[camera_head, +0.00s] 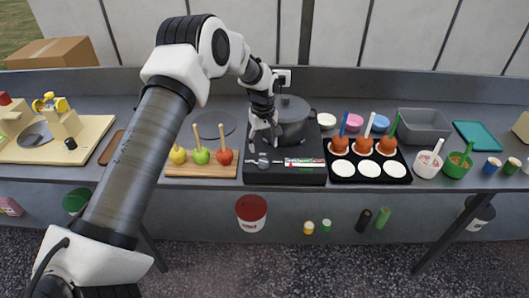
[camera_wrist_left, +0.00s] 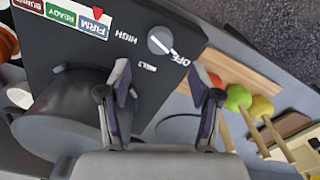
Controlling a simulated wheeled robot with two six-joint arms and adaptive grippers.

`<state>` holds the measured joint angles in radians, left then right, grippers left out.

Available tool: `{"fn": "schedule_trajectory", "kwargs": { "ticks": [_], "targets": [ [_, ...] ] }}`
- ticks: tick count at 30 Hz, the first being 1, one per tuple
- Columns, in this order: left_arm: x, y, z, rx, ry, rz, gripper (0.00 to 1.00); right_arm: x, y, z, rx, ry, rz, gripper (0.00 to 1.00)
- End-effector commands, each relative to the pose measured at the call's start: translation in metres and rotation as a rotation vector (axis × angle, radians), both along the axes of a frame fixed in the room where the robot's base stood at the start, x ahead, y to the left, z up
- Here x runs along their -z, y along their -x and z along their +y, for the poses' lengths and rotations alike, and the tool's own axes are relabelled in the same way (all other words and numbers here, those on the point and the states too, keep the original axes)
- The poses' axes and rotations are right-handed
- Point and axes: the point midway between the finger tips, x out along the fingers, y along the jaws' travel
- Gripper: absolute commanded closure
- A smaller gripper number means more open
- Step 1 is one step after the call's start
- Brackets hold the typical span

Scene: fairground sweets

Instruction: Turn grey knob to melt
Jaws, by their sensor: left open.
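The grey knob (camera_wrist_left: 160,40) is a round dial with a white pointer line on the black cooker (camera_wrist_left: 130,25). In the left wrist view the line points toward the OFF label; the MELT and HIGH labels sit on its other sides. In the head view the knob (camera_head: 263,160) is small, at the cooker's front left. My left gripper (camera_wrist_left: 162,88) is open and empty, fingers pointing down. It also shows in the head view (camera_head: 263,141), above the cooker just behind the knob and apart from it. My right gripper is not in view.
A dark pot (camera_head: 293,118) stands on the cooker close beside my left gripper. A coloured gauge strip (camera_head: 305,162) lies right of the knob. A wooden board (camera_head: 203,171) with apples on sticks is at the left, and a black tray (camera_head: 398,157) with dipped apples at the right.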

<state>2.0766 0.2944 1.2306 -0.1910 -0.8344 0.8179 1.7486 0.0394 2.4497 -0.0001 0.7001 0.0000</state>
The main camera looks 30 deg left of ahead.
Motion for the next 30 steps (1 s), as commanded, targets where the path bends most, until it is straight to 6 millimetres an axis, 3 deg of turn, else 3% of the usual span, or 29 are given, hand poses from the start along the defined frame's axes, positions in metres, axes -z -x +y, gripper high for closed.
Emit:
{"fn": "schedule_trajectory", "kwargs": {
  "ticks": [10, 19, 24, 30],
  "targets": [
    [0.061, 0.002, -0.001, 0.004, 0.0, 0.004, 0.37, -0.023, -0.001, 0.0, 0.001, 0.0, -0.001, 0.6],
    [0.069, 0.001, -0.001, 0.005, 0.0, 0.001, 0.37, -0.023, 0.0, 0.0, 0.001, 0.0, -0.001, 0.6],
    [0.069, 0.002, -0.001, 0.006, 0.0, 0.001, 0.97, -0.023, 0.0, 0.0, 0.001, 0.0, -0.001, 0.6],
    [0.069, 0.002, -0.001, 0.007, 0.001, 0.002, 0.97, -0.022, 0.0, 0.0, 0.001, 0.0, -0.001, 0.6]
  ]
}}
